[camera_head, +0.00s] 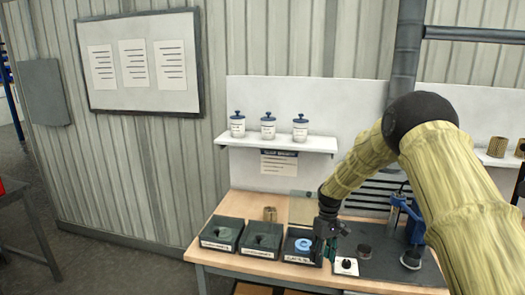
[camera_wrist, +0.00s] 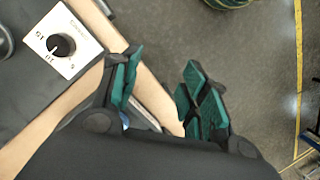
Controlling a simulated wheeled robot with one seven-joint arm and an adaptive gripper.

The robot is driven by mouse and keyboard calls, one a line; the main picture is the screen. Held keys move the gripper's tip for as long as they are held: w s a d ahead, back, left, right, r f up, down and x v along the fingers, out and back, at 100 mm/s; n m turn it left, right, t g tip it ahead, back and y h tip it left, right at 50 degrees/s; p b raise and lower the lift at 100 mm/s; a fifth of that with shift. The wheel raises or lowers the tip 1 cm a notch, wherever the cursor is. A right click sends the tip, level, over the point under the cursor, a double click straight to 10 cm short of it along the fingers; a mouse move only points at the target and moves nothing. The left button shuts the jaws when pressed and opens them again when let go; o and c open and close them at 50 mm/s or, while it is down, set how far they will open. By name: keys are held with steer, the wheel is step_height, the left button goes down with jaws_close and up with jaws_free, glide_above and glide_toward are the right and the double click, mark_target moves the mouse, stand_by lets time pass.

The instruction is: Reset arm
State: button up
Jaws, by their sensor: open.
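My gripper (camera_head: 326,240) hangs over the front of the workbench (camera_head: 215,265), just in front of the right tray and left of a white dial box (camera_head: 346,266). In the wrist view my gripper (camera_wrist: 157,92) has its green-padded fingers apart with nothing between them. The bench edge and the floor show beneath them. The white dial box (camera_wrist: 62,43) with a black knob is at the upper left there. My yellow-sleeved arm reaches in from the right in the head view.
Three dark labelled trays stand on the bench: left (camera_head: 221,233), middle (camera_head: 262,238) and right (camera_head: 297,257); the right holds a blue ring-shaped part (camera_head: 304,244). A tan cartridge (camera_head: 270,213) stands behind. A blue-handled device (camera_head: 400,215) is at right. A shelf (camera_head: 275,143) holds three jars.

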steer(key=s+f+m+t+b, duration=0.1)
steer(key=s+f+m+b, duration=0.15)
steer(key=s+f, duration=2.2)
steer(key=s+d+f+m+b, duration=0.1)
steer(key=s+f, duration=0.1)
steer(key=s, duration=1.2)
steer(key=s+f+m+t, duration=0.1)
steer(key=s+f+m, duration=0.1)
steer(key=s, duration=1.2)
steer(key=shift+s+d+f+h+b, duration=0.25)
steer(key=shift+d+f+h+b, duration=0.1)
steer(key=shift+f+h+b, duration=0.1)
